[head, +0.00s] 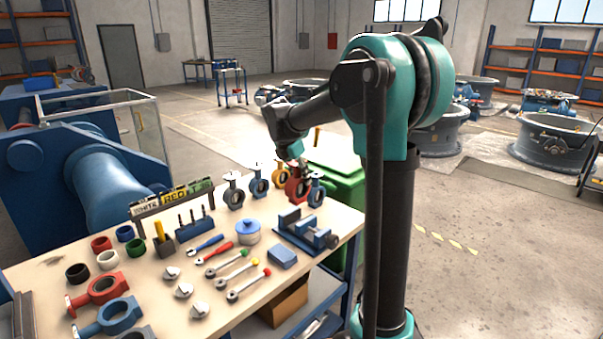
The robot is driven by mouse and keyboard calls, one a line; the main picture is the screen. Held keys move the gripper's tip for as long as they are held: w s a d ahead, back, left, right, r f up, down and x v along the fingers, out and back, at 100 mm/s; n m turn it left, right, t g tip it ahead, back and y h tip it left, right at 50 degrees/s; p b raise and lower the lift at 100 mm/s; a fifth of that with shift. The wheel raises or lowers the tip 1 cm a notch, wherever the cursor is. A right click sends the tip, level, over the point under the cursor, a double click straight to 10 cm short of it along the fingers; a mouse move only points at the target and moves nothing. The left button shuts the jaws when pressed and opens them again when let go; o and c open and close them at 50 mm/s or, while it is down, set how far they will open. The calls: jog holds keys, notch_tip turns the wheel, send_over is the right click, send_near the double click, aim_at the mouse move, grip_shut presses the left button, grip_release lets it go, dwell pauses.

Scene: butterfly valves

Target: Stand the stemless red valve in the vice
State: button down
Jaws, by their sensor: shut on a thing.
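I cannot tell whether the valve's base touches the table. The blue-grey vice (301,231) stands in front of it near the table's right edge, with nothing standing in its jaws. Another red valve body (98,291) lies flat at the front left.
A green bin (340,185) is behind the table.

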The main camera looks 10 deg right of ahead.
aim_at(292, 181)
jog(key=shift+f, duration=5)
jog(key=shift+f, duration=0.15)
jog(key=c, duration=0.9)
grip_release()
jog(key=v, duration=1.2)
jog(key=shift+d, duration=0.1)
